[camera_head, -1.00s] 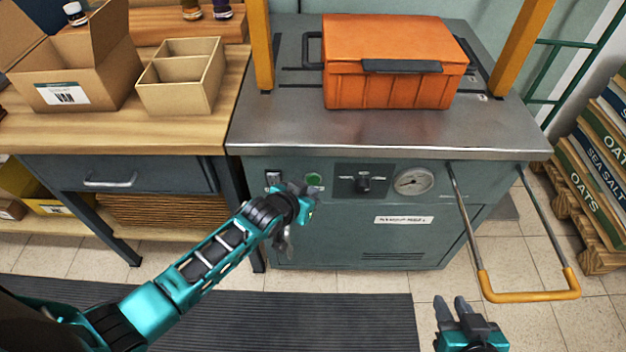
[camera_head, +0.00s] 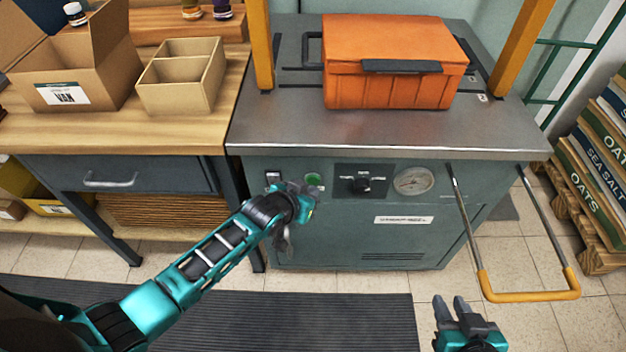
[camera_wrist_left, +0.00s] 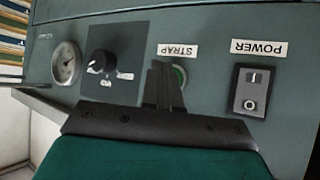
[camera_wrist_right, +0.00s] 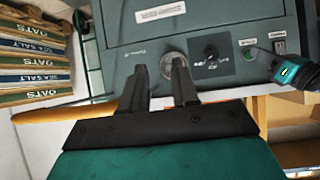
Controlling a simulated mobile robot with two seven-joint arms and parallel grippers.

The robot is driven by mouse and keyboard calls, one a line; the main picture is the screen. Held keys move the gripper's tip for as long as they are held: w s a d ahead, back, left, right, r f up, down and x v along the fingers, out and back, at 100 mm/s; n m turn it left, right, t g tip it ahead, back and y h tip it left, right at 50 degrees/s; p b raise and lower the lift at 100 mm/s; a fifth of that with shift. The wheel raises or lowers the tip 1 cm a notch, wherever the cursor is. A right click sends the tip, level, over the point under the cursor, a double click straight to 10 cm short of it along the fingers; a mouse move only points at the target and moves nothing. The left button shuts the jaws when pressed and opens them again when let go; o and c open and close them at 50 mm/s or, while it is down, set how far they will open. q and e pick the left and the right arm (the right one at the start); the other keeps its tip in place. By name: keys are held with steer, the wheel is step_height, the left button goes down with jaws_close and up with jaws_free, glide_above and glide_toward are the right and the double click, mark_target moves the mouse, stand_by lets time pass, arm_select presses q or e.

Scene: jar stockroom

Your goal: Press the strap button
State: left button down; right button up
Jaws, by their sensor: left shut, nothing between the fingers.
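The green strap button (camera_head: 314,179) is on the front panel of the grey strapping machine (camera_head: 290,230). It also shows under the upside-down STRAP label in the left wrist view (camera_wrist_left: 181,77), partly covered by my fingers. My left gripper (camera_head: 314,189) is shut and empty, with its fingertips right at the button. In the left wrist view the shut fingers (camera_wrist_left: 160,68) overlap the button's left side; I cannot tell whether they touch it. My right gripper (camera_head: 451,302) is open and empty, low in front of the machine; its spread fingers (camera_wrist_right: 160,72) show in the right wrist view.
A power switch (camera_wrist_left: 249,90), a dial (camera_head: 362,182) and a gauge (camera_head: 414,181) share the panel. An orange case (camera_head: 390,60) stands on the machine top. A yellow-gripped handle (camera_head: 530,286) juts out at right. A wooden bench (camera_head: 60,132) stands at left.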

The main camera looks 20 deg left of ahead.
arm_select(q)
steer(key=shift+w+a, duration=0.1)
steer(key=shift+w, duration=0.2)
steer(key=shift+w+a, duration=0.15)
steer(key=shift+w, duration=0.25)
stand_by(0.8)
steer(key=shift+s+d+p, duration=0.25)
steer(key=shift+s+p, duration=0.35)
steer(key=shift+s, duration=0.2)
